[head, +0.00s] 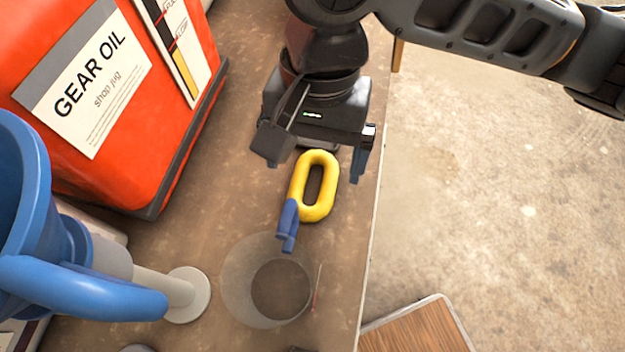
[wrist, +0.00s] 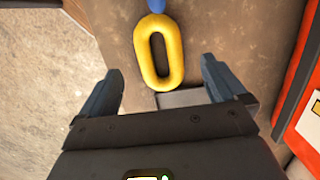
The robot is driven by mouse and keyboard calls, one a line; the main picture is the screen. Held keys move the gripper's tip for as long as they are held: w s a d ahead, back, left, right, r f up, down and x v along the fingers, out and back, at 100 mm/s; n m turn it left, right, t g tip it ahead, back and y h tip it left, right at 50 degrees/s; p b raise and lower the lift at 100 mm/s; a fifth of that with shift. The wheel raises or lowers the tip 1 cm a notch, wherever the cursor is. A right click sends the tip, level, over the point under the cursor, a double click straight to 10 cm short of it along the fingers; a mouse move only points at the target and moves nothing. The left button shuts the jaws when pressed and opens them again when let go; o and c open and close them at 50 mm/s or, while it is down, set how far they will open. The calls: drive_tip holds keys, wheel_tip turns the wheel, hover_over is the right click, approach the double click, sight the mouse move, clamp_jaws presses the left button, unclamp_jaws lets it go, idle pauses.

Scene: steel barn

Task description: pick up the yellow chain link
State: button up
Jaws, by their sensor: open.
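The yellow chain link (head: 330,187) lies flat on the brown bench top, near the bench's right edge in the head view. It also shows in the wrist view (wrist: 176,54), just beyond the fingertips and roughly centred between them. My gripper (head: 318,170) is open and empty, above the bench at the link's far end in the head view. In the wrist view its two fingers (wrist: 162,80) are spread wider than the link. A small blue object (head: 288,224) lies against the link's near left side and seems to touch it.
A red gear oil jug (head: 150,165) stands left of the link. A blue funnel or pitcher-like item (head: 80,288) is at the lower left. A clear round container (head: 238,285) stands nearer than the link. The bench (head: 225,215) ends at right above a concrete floor (head: 480,200).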

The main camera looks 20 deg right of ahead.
sight(313, 188)
wheel_tip(313, 188, down, 4)
drive_tip(key=shift+s+a+f+b, duration=0.1)
drive_tip(key=shift+s+f+b, duration=0.05)
drive_tip(key=shift+b, duration=0.6)
drive_tip(key=c, duration=1.2)
drive_tip(key=shift+c, duration=0.3)
drive_tip(key=shift+r, duration=0.2)
